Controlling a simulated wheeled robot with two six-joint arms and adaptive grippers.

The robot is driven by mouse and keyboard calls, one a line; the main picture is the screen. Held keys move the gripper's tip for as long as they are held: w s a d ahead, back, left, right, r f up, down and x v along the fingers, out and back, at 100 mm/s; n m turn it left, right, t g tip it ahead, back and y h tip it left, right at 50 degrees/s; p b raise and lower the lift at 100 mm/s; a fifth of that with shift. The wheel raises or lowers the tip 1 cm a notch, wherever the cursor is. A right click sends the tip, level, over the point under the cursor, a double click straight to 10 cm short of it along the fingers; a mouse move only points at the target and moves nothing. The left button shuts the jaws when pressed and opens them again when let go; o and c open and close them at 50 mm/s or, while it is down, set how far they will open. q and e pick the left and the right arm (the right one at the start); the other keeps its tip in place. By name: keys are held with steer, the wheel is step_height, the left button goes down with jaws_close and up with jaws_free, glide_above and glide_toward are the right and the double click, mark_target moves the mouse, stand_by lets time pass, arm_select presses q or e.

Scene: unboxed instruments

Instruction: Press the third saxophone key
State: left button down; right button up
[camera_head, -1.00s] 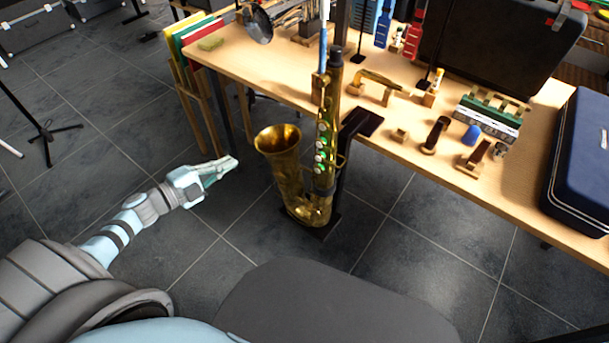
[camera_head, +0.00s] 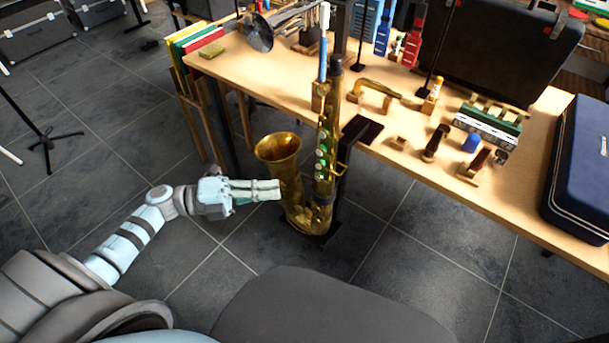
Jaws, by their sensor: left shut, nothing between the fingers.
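The brass saxophone (camera_head: 290,195) stands upright on a dark stand in front of the table, its bell open to the upper left. Several pale and green-lit keys (camera_head: 320,153) run up its body tube, right of the bell. My left gripper (camera_head: 278,190) is shut and empty. Its fingertips point right and lie at the left side of the bell in the picture, below the bell's rim and lower than the keys. I cannot tell whether they touch the brass. My right gripper is not in view.
The wooden table (camera_head: 270,85) runs behind the saxophone and holds small instrument parts. A navy case (camera_head: 585,165) lies at its right end, and a dark open case (camera_head: 500,45) stands at the back.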

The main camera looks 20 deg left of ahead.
mark_target(319, 166)
arm_select(q)
steer(key=w+d, duration=0.5)
steer(key=w, duration=0.1)
steer(key=shift+w+d+b, duration=0.4)
steer(key=shift+b, duration=0.05)
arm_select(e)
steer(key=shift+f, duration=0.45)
